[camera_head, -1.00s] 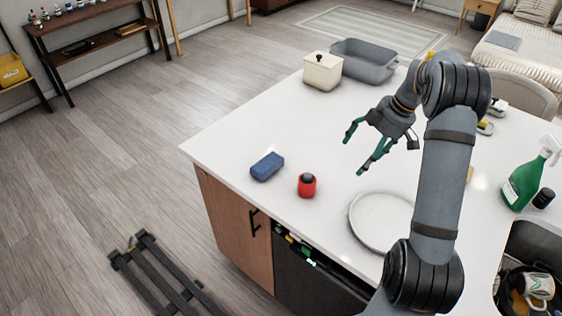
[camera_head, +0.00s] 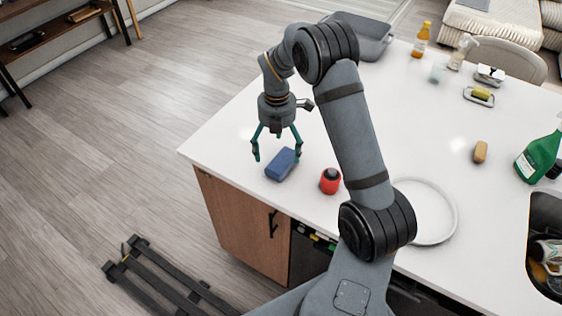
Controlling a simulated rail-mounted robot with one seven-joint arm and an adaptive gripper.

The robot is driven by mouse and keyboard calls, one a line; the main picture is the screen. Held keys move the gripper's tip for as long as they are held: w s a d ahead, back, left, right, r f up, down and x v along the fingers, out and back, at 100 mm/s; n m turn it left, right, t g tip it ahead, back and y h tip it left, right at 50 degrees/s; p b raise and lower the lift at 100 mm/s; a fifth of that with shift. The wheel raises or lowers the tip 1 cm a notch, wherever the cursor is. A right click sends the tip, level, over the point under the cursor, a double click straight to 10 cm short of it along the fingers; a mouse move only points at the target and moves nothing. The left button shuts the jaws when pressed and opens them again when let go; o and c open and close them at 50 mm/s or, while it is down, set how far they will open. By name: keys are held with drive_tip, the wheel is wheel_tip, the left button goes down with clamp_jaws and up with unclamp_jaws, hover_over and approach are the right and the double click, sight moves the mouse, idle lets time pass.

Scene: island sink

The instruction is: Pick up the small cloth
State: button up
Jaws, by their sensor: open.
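A small blue folded cloth-like block (camera_head: 281,164) lies on the white counter near its left front edge. I take it for the small cloth, though its texture is too small to tell. My gripper (camera_head: 277,157) points down with its teal fingers spread, above or just behind the blue block. The right finger overlaps the block's upper right edge in the picture; I cannot tell whether it touches. Nothing is held between the fingers.
A red round item (camera_head: 330,181) stands just right of the blue block. A white plate (camera_head: 452,210) lies behind my elbow.

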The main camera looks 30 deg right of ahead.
sight(278, 159)
drive_tip(key=shift+w+d+f+p, duration=0.15)
drive_tip(key=shift+f+p, duration=0.45)
drive_tip(key=shift+f, duration=0.8)
drive_tip(key=shift+w+f+p, duration=0.15)
drive_tip(key=shift+f+p, duration=0.4)
drive_tip(key=shift+f, duration=0.85)
drive_tip(key=shift+c, duration=0.9)
drive_tip(key=c, duration=1.1)
